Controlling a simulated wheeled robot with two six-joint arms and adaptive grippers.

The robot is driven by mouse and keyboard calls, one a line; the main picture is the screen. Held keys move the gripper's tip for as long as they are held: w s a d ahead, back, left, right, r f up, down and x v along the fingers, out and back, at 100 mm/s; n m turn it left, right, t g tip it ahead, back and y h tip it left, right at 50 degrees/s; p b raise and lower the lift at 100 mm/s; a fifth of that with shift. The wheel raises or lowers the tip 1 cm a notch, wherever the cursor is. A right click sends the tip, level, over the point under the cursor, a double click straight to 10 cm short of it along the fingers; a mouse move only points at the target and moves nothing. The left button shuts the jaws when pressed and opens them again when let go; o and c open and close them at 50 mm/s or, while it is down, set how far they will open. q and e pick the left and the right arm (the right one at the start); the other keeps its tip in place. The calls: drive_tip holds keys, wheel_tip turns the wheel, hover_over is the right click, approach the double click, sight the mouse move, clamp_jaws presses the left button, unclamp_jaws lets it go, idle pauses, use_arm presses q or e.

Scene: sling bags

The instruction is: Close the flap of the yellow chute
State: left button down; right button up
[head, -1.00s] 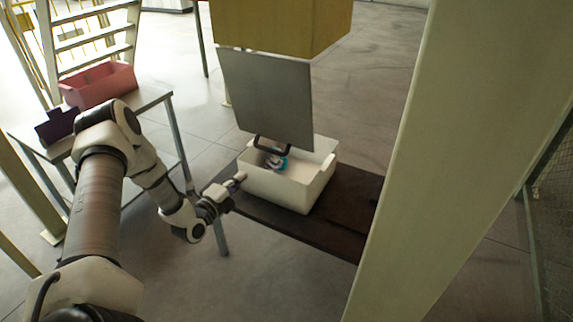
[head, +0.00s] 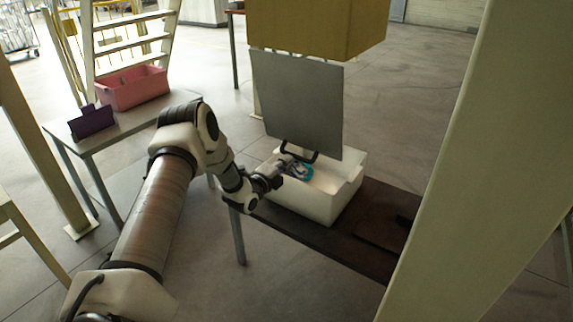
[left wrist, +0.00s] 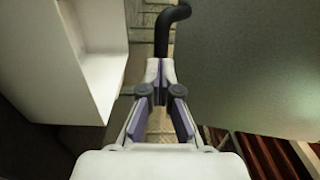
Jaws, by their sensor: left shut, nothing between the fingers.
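The yellow chute (head: 315,25) is at the top of the head view. Its grey flap (head: 300,100) hangs down below it, over a white bin. The flap has a black handle (head: 301,154) at its lower edge. My left gripper (head: 286,163) is shut and empty, over the left side of the bin and close to the handle. In the left wrist view, the shut fingers (left wrist: 159,72) point toward the black handle (left wrist: 165,25), which appears just ahead of them. The flap (left wrist: 250,60) fills the right side there. My right gripper is out of view.
The white bin (head: 335,205) holds a blue-and-white item (head: 300,170) and stands on a dark table (head: 375,245). A pale post (head: 450,170) rises at right. A pink bin (head: 135,88) and a purple object (head: 92,120) are on a side table at left.

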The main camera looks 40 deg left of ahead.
use_arm(q)
drive_tip(key=shift+w, duration=0.15)
drive_tip(key=w+a+r+t+b, duration=0.1)
drive_tip(key=w+r+b, duration=0.1)
drive_tip(key=w+b, duration=0.6)
drive_tip(key=w+a+r+t+b, duration=0.1)
drive_tip(key=w+r+t+b, duration=0.1)
drive_tip(key=w+b, duration=0.7)
drive_tip(key=shift+w+r, duration=0.2)
drive_tip(key=shift+r, duration=0.25)
